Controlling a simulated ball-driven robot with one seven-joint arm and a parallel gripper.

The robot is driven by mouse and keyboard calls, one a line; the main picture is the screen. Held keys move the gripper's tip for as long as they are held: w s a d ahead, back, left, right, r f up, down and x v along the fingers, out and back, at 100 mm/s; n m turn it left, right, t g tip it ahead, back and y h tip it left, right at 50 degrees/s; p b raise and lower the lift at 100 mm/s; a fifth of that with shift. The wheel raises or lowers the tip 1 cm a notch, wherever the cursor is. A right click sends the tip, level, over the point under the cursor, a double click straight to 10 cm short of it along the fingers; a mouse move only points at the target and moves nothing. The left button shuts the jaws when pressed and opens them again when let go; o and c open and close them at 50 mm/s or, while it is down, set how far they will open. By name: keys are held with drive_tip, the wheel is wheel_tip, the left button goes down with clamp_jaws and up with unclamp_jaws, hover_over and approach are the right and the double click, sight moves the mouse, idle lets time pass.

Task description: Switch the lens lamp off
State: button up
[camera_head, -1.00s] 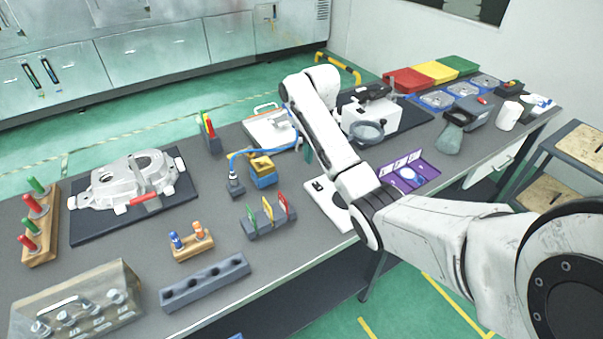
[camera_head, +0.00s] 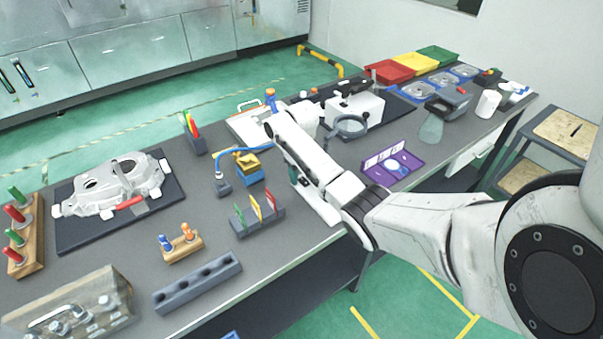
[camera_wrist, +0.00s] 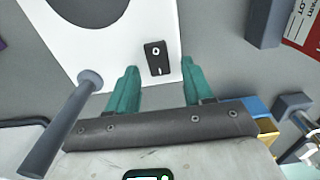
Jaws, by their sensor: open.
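The lens lamp's round lens (camera_head: 350,125) shows in the head view beyond my arm. A white base plate (camera_head: 322,208) lies near the table's front edge, mostly hidden by my arm. In the wrist view the white plate (camera_wrist: 128,25) carries a black rocker switch (camera_wrist: 156,57) with white marks and a grey post (camera_wrist: 62,122). I cannot tell which way the rocker is set or whether the lamp is lit. My gripper (camera_wrist: 158,88) is open and empty, its teal fingers either side of and just short of the switch in the picture. Its height above the plate is unclear.
A purple tray (camera_head: 413,162) lies right of my arm. A grey holder with coloured tags (camera_head: 262,222) and a yellow-blue block (camera_head: 248,172) stand to the left. A white box on a dark mat (camera_head: 365,105) stands behind. The grey table between these is mostly clear.

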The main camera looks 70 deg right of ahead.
clamp_jaws()
drive_tip(key=shift+s+a+r+t+p, duration=0.2)
drive_tip(key=shift+t+p, duration=0.2)
drive_tip(key=shift+p, duration=0.45)
drive_tip(key=shift+s+f+t+h+p, duration=0.1)
drive_tip(key=shift+t+h+p, duration=0.4)
drive_tip(key=shift+t+h, duration=0.2)
unclamp_jaws()
